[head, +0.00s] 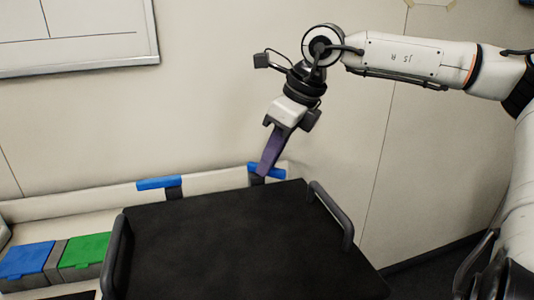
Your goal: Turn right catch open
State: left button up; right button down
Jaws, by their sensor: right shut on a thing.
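The right catch (279,171) is a blue bar on a dark mount at the back edge of the large black box (240,240). My right gripper (264,172) reaches down from above with its purple-grey fingers shut on this catch. The fingers hide the middle of the catch, so I cannot tell its exact angle. The left catch (158,183) is a similar blue bar on a dark post, lying roughly level, with nothing touching it. My left gripper is not in view.
The black box has a grey handle (334,216) on the right and another (116,254) on the left. A blue-lidded bin (26,260) and a green-lidded bin (85,250) sit at the left. A pale wall stands close behind. The box top is clear.

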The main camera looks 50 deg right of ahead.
pick_arm(q)
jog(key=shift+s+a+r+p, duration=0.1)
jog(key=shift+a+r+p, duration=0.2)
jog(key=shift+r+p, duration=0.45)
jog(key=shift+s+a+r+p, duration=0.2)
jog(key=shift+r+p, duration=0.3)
jog(key=shift+p, duration=0.5)
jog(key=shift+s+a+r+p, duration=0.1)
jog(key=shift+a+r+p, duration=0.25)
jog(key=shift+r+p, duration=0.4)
pick_arm(e)
jog(key=shift+w+d+n+g+y, duration=0.3)
jog(key=shift+n+g+y, duration=0.1)
jog(key=shift+n, duration=1)
jog(key=shift+w+d+n+g+y, duration=0.15)
jog(key=shift+d+n+g+y, duration=0.2)
jog(key=shift+n, duration=1.05)
jog(key=shift+w+d+n+g+y, duration=0.25)
jog(key=shift+n+g+y, duration=0.15)
jog(key=shift+n, duration=1)
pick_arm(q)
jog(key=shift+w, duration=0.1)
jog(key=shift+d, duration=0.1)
pick_arm(e)
jog(key=c, duration=1.8)
grip_release()
jog(key=shift+o, duration=0.2)
